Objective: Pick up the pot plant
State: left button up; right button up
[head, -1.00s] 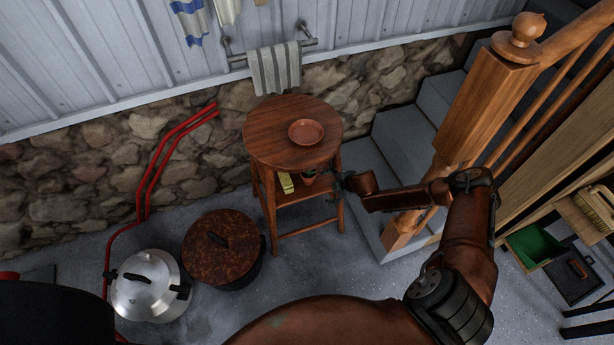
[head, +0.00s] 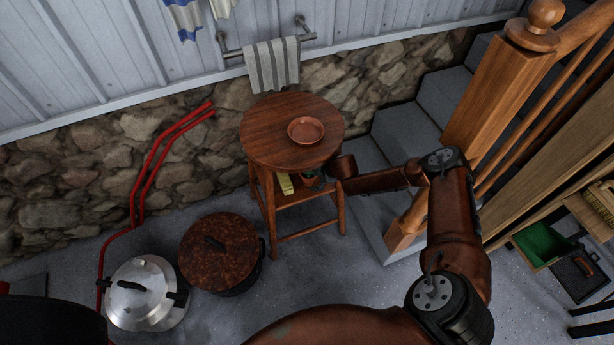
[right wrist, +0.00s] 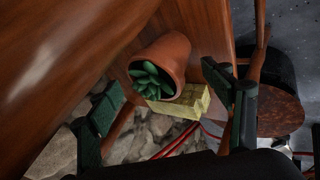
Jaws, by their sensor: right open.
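The pot plant is a small terracotta pot with a green succulent, partly visible in the head view (head: 310,179) on the lower shelf of the wooden stool (head: 262,150). In the right wrist view the pot plant (right wrist: 168,62) looks tilted, with its green leaves facing the camera. My right gripper (head: 334,172) is at the right side of the stool, beside the shelf, its fingers mostly hidden in the head view. In the right wrist view its fingers (right wrist: 165,82) are open and spread either side of the pot, with nothing held. My left gripper is not in view.
A yellow block (head: 285,184) lies beside the pot on the shelf. A brown dish (head: 306,130) sits on the stool top. A rusty-lidded pot (head: 218,250) and a silver pot (head: 146,292) stand on the floor at left. Grey stairs (head: 405,125) rise close on the right.

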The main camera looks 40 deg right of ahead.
jog(key=shift+w, duration=0.15)
jog(key=shift+c, duration=0.3)
jog(key=c, duration=1.6)
jog(key=shift+c, duration=0.2)
